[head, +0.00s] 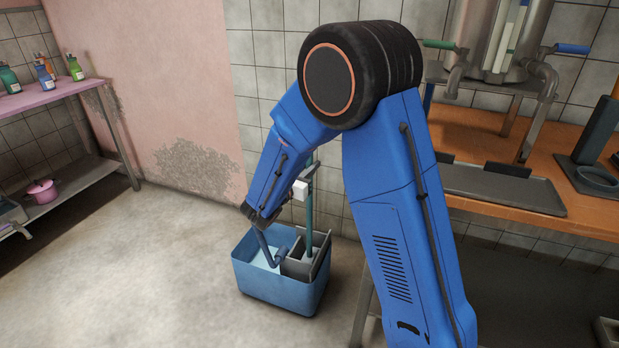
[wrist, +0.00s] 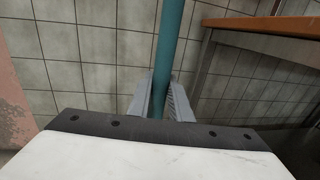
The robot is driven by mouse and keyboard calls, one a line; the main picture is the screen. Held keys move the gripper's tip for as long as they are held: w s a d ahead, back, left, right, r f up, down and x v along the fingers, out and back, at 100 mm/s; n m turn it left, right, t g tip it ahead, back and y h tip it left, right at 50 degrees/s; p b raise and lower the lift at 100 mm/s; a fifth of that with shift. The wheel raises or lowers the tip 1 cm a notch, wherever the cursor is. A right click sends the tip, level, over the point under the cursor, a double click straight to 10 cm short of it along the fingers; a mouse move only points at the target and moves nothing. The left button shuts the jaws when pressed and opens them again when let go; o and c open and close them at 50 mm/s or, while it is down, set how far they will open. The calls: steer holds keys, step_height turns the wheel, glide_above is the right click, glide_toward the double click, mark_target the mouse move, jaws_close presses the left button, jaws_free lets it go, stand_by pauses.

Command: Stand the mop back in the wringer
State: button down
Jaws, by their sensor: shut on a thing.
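The mop's teal handle (wrist: 169,50) runs upright between the two grey fingers of my gripper (wrist: 161,84), which is shut on it. In the head view the handle (head: 309,213) goes down from my gripper into the grey wringer (head: 302,265). The wringer sits at the right side of the blue bucket (head: 278,292) on the floor. The mop's head is not visible, so I cannot tell how it rests inside. My arm hides much of the upper handle.
An orange-topped workbench (head: 480,140) with a dark tray (head: 503,188) stands at the right. A tiled wall is close behind the bucket. A pink-topped shelf (head: 50,97) with several bottles is at the left. The floor left of the bucket is clear.

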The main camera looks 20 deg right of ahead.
steer(key=shift+f, duration=2)
steer(key=c, duration=1.6)
jaws_free()
steer(key=shift+f, duration=0.15)
steer(key=v, duration=1.2)
steer(key=shift+r, duration=0.2)
